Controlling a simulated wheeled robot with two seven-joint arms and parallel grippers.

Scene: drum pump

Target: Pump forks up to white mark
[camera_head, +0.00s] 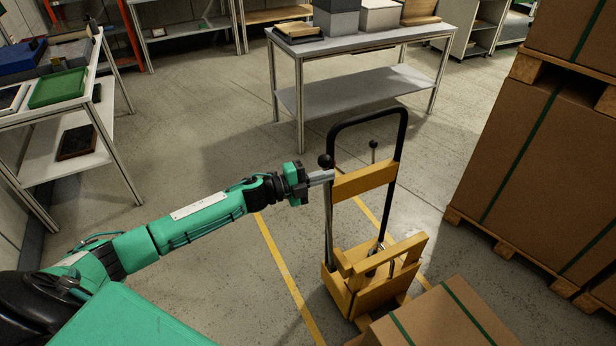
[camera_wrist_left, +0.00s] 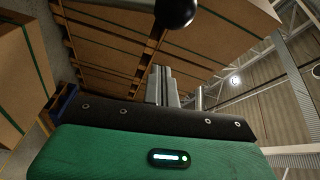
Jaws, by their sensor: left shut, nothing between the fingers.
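A yellow hand-pumped lift truck (camera_head: 363,181) with a black hoop handle stands on the floor right of centre. A pump lever with a black ball knob (camera_head: 326,161) rises on its left side; a black ball also shows at the top of the left wrist view (camera_wrist_left: 175,12). A second, smaller knob (camera_head: 373,144) stands behind the yellow crossbar. My left gripper (camera_head: 328,176) is shut and empty, its fingertips just below the left knob; I cannot tell if they touch the lever. Its fingers show in the wrist view (camera_wrist_left: 163,86). The forks are mostly hidden, and I cannot make out a white mark.
A strapped carton (camera_head: 445,318) sits at the truck's front. Tall stacked cartons (camera_head: 545,150) on pallets stand at right. A grey table (camera_head: 355,92) is behind, and a white shelf table (camera_head: 70,160) at left. Floor left of the truck is open, with yellow lines.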

